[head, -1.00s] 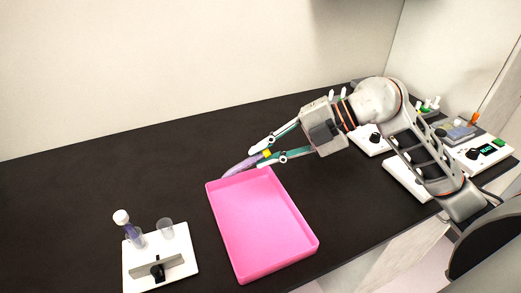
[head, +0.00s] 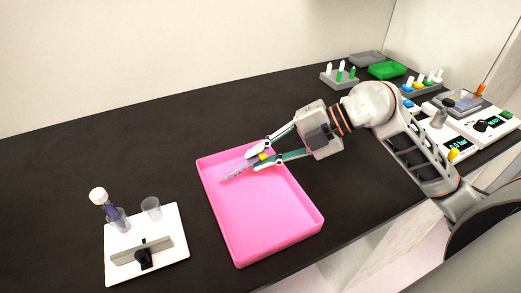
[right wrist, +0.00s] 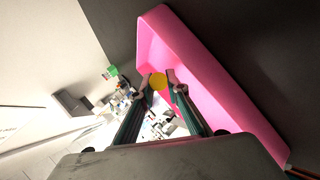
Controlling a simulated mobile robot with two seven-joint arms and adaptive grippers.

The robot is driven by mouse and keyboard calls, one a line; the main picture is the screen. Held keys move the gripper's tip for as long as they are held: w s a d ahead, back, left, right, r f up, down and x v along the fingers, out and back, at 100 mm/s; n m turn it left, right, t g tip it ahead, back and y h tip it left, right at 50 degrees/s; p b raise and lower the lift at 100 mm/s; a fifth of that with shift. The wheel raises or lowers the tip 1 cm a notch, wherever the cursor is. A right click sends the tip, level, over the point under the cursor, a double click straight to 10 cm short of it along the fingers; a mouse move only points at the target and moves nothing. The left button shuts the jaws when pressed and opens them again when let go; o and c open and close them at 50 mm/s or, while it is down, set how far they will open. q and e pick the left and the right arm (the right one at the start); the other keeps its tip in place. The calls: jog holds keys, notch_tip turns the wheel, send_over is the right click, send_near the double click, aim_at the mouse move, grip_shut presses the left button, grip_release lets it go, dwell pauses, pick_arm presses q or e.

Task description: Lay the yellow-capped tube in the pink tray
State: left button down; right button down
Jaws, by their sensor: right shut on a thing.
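The yellow-capped tube (head: 241,170) is a clear purplish tube with a yellow cap, tilted with its tip down to the left. My right gripper (head: 257,158) is shut on it near the cap. The tube shows over the back part of the pink tray (head: 262,213); whether it touches the tray floor I cannot tell. In the right wrist view the yellow cap (right wrist: 158,81) sits between the fingertips, with the pink tray (right wrist: 215,85) behind and to the right. My left gripper is not in view.
A white stand (head: 175,246) with a white-capped tube (head: 100,197) and an empty clear cup (head: 151,208) is left of the tray. A tube rack (head: 340,77), a green tray (head: 387,70) and white devices (head: 490,125) stand at the back right. The counter behind the tray is clear.

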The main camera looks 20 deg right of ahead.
jog(key=c, duration=1.9)
grip_release()
jog(key=v, duration=1.2)
